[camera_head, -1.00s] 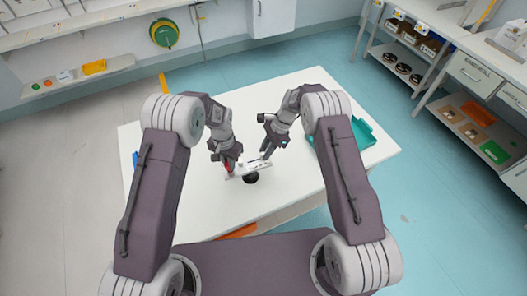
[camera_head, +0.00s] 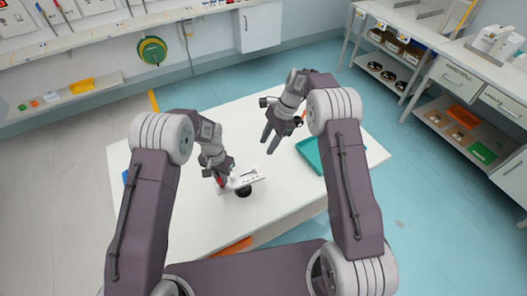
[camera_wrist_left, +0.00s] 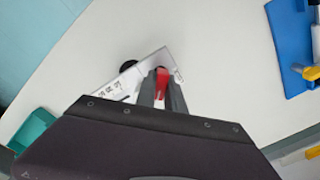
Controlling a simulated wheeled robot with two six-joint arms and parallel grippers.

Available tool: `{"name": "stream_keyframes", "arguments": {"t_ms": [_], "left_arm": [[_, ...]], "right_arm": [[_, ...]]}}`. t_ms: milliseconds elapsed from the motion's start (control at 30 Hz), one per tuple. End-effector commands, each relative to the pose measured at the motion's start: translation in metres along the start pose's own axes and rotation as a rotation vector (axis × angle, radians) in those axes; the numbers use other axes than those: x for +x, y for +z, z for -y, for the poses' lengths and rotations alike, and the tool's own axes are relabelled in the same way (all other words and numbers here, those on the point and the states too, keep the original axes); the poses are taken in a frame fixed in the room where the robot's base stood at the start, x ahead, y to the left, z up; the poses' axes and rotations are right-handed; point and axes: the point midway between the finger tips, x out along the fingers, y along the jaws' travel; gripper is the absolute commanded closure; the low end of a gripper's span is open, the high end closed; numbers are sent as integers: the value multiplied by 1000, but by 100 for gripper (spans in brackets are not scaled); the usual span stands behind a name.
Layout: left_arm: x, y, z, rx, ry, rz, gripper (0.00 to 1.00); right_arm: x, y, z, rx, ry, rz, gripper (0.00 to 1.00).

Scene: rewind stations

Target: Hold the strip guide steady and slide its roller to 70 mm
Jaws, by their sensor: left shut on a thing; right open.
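The strip guide (camera_head: 246,180) is a small white bar with a printed scale on the white table. It also shows in the left wrist view (camera_wrist_left: 125,84), partly hidden by my wrist. My left gripper (camera_head: 220,182) is shut on the guide's red part (camera_wrist_left: 162,80) at the left end. A black round part (camera_head: 243,191) sits at the guide's near edge. The roller's position on the scale is too small to tell. My right gripper (camera_head: 271,141) is open and empty, raised beyond the guide and apart from it.
A teal tray (camera_head: 310,152) lies on the table's right side. A blue item (camera_wrist_left: 290,45) lies near the left edge. The white table (camera_head: 190,232) is clear around the guide. Shelves (camera_head: 470,130) with bins stand at the right, apart from the table.

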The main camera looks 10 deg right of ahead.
Motion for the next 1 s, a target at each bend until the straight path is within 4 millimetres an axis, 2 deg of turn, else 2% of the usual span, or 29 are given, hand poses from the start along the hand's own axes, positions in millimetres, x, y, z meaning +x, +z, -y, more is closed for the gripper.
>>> {"name": "stream_keyframes", "arguments": {"t_ms": [367,400,467,500,833,933,1000], "left_arm": [[-1,0,0,0,0,-1,100],[-1,0,0,0,0,-1,81],[-1,0,0,0,0,-1,64],[-1,0,0,0,0,-1,61],[-4,-1,0,0,-1,-2,61],[-21,-2,0,0,-1,-5,61],[-39,-2,1,0,-2,-7,61]], "right_arm": [[-4,0,0,0,-1,0,59],[-4,0,0,0,-1,0,59],[-4,0,0,0,-1,0,59],[-4,0,0,0,-1,0,59],[-4,0,0,0,-1,0,59],[-4,0,0,0,-1,0,59],[-4,0,0,0,-1,0,59]]}}
